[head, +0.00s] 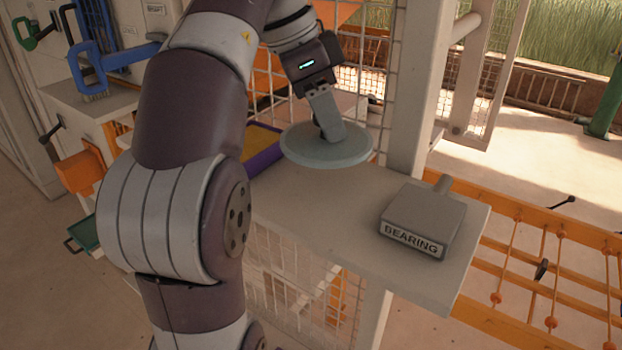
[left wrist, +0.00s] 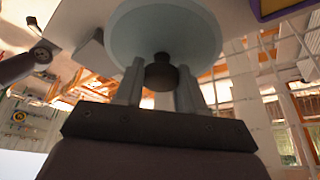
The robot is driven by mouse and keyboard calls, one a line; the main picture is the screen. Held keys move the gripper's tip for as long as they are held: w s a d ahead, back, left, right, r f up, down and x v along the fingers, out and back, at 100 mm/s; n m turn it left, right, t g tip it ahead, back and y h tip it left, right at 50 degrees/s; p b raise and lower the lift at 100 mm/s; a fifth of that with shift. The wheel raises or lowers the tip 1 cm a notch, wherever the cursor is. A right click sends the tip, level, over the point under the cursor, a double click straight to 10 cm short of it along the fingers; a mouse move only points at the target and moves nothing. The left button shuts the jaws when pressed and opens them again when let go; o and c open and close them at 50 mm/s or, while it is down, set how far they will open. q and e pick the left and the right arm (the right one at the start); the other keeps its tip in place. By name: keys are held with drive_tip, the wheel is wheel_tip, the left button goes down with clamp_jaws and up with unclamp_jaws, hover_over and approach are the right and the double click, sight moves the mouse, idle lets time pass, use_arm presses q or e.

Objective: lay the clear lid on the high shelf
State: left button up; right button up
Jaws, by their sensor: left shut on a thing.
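The clear lid (head: 300,146) is a pale, round, see-through disc with a dark knob. In the head view it is level or nearly level at the shelf top; I cannot tell whether it touches the shelf (head: 330,203). My left gripper (head: 331,130) comes down from above and is shut on the knob, most of which the fingers hide there. In the left wrist view the dark knob (left wrist: 161,76) sits between the two fingers, with the lid's disc (left wrist: 165,30) beyond it. My right gripper is in neither view.
A grey block labelled BEARING (head: 423,222) with a short handle sits at the shelf's right end. A purple-edged tray with a yellow inside (head: 260,145) is left of the lid. A pale post (head: 409,120) stands behind. Bare shelf lies between lid and block.

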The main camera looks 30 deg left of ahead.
use_arm(q)
drive_tip(key=f, duration=0.1)
drive_tip(key=d+f, duration=0.2)
drive_tip(key=shift+w+f, duration=0.15)
drive_tip(key=shift+f, duration=0.1)
drive_tip(key=a+f, duration=0.1)
drive_tip(key=f, duration=0.1)
drive_tip(key=a+f, duration=0.1)
drive_tip(key=f, duration=0.1)
drive_tip(key=shift+s+a+b, duration=0.2)
drive_tip(key=shift+a+b, duration=0.1)
drive_tip(key=shift+w+d, duration=0.1)
drive_tip(key=shift+d, duration=0.45)
drive_tip(key=shift+d+f, duration=0.15)
drive_tip(key=shift+d, duration=0.05)
drive_tip(key=o, duration=0.9)
drive_tip(key=shift+o, duration=1)
drive_tip(key=shift+a, duration=0.45)
drive_tip(key=shift+d+r, duration=0.1)
drive_tip(key=shift+r, duration=0.25)
drive_tip(key=v, duration=0.5)
drive_tip(key=shift+r+p, duration=0.35)
drive_tip(key=p+v, duration=0.2)
drive_tip(key=v, duration=0.4)
drive_tip(key=shift+p, duration=0.3)
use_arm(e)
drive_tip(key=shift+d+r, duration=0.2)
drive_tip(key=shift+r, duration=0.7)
